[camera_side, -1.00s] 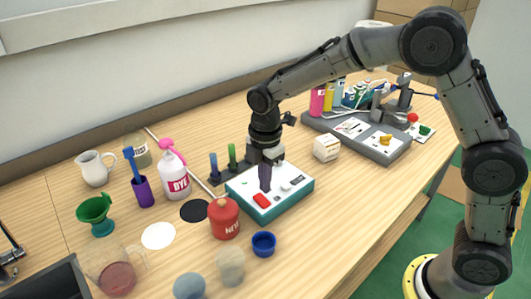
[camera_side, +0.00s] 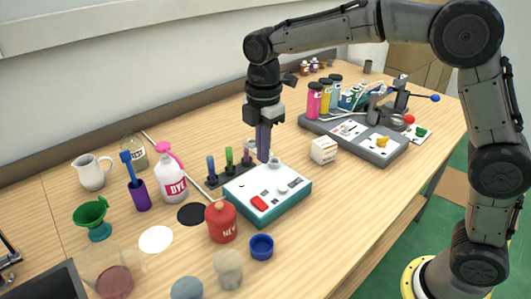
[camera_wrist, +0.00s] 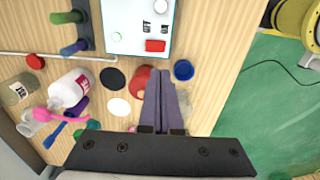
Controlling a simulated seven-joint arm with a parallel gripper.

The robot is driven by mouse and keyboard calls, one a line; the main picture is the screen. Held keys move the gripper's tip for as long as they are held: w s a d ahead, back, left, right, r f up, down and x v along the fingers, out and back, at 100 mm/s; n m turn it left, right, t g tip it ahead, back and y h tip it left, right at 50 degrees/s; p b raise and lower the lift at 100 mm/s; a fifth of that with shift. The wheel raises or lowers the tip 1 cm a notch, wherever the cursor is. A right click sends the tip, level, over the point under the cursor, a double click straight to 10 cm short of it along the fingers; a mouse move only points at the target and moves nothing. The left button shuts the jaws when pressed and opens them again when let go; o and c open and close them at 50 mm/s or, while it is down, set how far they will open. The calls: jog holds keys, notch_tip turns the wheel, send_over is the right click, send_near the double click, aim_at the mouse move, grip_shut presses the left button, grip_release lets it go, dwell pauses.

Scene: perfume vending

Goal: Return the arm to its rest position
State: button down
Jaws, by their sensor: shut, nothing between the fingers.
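My gripper (camera_side: 263,157) is shut and empty, its purple-grey fingers pressed together and pointing down. In the side view it hangs above the far edge of the white and teal box (camera_side: 268,205) with a red button (camera_side: 259,203). I cannot tell the exact height of the fingertips above the box.
A rack with blue and green sticks (camera_side: 230,165) stands just left of the gripper. A dye bottle (camera_side: 171,180), red bottle (camera_side: 221,222), blue cup (camera_side: 261,247) and white cube (camera_side: 324,150) stand around the box. A grey tray (camera_side: 385,156) with bottles is at right.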

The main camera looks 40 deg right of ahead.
jog(key=s+d+r+m+t, duration=0.35)
jog(key=s+d+r, duration=0.45)
jog(key=s+r, duration=0.3)
jog(key=s+d+f+m+t, duration=0.1)
jog(key=s+d+f+m, duration=0.1)
jog(key=s+f+m, duration=0.2)
jog(key=s+d+f+m+t, duration=0.1)
jog(key=s+f+m, duration=0.3)
jog(key=s+m, duration=0.6)
jog(key=shift+s+d+f, duration=0.2)
jog(key=shift+s+d, duration=0.15)
jog(key=shift+s, duration=0.1)
